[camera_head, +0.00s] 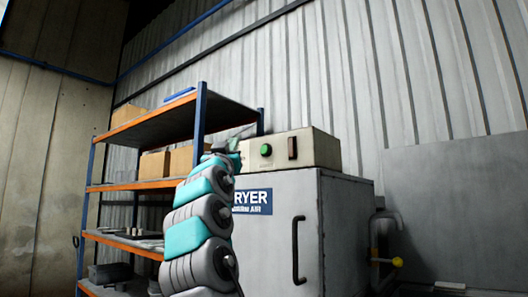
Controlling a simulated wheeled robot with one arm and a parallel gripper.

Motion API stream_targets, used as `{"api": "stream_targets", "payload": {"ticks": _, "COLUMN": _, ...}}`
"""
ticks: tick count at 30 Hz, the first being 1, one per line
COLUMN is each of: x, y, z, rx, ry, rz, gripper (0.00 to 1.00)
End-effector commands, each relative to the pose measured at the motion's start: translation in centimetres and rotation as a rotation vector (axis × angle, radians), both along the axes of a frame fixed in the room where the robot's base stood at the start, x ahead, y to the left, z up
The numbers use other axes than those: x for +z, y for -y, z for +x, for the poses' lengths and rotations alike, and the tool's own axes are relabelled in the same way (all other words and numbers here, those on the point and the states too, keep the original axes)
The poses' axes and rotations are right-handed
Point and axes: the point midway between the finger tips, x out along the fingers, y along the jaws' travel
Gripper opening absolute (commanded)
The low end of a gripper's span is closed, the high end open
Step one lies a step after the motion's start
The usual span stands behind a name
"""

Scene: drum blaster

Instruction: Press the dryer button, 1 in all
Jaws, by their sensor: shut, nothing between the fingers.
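The dryer (345,230) is a large grey cabinet with a blue sign, partly hidden by my arm, that shows "RYER". A beige control box (318,149) sits on its top. The green round dryer button (265,150) is on the front of this box, in plain view. My gripper (240,137) is at the upper end of my teal and grey arm, a little left of the button in the picture. It is small and partly hidden by the arm, and it looks shut and empty. I see a gap between it and the button in the picture; the depth between them is unclear.
A dark rectangular part (292,148) is right of the button. The dryer door has a black handle (299,250). An orange and blue shelf rack (150,186) with cardboard boxes stands at the left. A pipe with a yellow valve (397,262) is at the dryer's right.

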Motion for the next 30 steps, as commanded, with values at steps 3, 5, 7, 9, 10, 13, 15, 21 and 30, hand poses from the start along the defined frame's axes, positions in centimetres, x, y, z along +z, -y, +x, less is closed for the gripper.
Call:
{"api": "stream_targets", "payload": {"ticks": 3, "x": 0.0, "y": 0.0, "z": 0.1, "rx": -0.001, "ry": -0.001, "rz": -0.001, "gripper": 0.00}}
{"api": "stream_targets", "payload": {"ticks": 5, "x": 0.0, "y": 0.1, "z": 0.1, "rx": -0.001, "ry": -0.001, "rz": -0.001, "gripper": 0.00}}
{"api": "stream_targets", "payload": {"ticks": 7, "x": 0.0, "y": 0.2, "z": 0.3, "rx": -0.001, "ry": -0.001, "rz": -0.001, "gripper": 0.00}}
{"api": "stream_targets", "payload": {"ticks": 9, "x": 0.0, "y": 0.3, "z": 0.6, "rx": 0.000, "ry": -0.001, "rz": -0.001, "gripper": 0.00}}
{"api": "stream_targets", "payload": {"ticks": 10, "x": 0.0, "y": 0.4, "z": 0.7, "rx": 0.000, "ry": -0.001, "rz": -0.001, "gripper": 0.00}}
{"api": "stream_targets", "payload": {"ticks": 13, "x": -0.1, "y": 0.9, "z": 1.5, "rx": 0.000, "ry": -0.003, "rz": -0.002, "gripper": 0.00}}
{"api": "stream_targets", "payload": {"ticks": 15, "x": -0.1, "y": 1.5, "z": 2.2, "rx": -0.002, "ry": -0.006, "rz": -0.002, "gripper": 0.00}}
{"api": "stream_targets", "payload": {"ticks": 21, "x": 0.0, "y": 3.1, "z": 4.1, "rx": -0.002, "ry": -0.003, "rz": -0.002, "gripper": 0.00}}
{"api": "stream_targets", "payload": {"ticks": 30, "x": 0.1, "y": 5.1, "z": 6.7, "rx": -0.001, "ry": -0.002, "rz": -0.001, "gripper": 0.00}}
